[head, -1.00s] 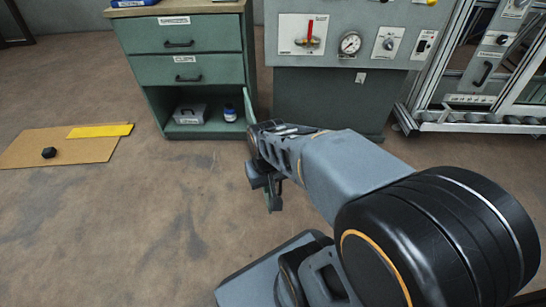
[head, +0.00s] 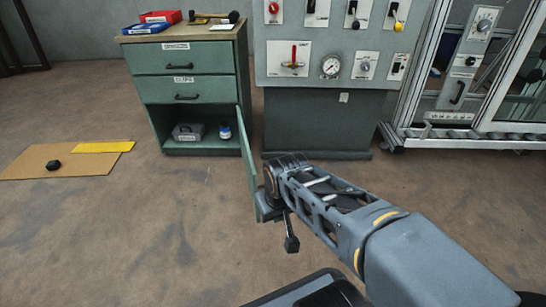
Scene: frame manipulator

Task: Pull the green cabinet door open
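The green cabinet (head: 150,125) stands at the upper left, with two drawers above an open lower compartment. Its green door (head: 247,160) stands swung out from the compartment's right side toward me and shows as a narrow, nearly edge-on panel. My gripper (head: 279,226) is at the door's near, free end, on its right side. A dark finger hangs down there, clear of the floor. The arm's wrist hides part of the gripper, so I cannot tell whether it touches the door or how far its fingers are apart.
A grey box (head: 188,132) and a small blue-and-white container (head: 225,131) sit inside the compartment. A grey control panel (head: 345,50) stands to the right, beside a metal-framed unit (head: 460,125). A brown mat (head: 50,165) lies at left. The floor before the cabinet is clear.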

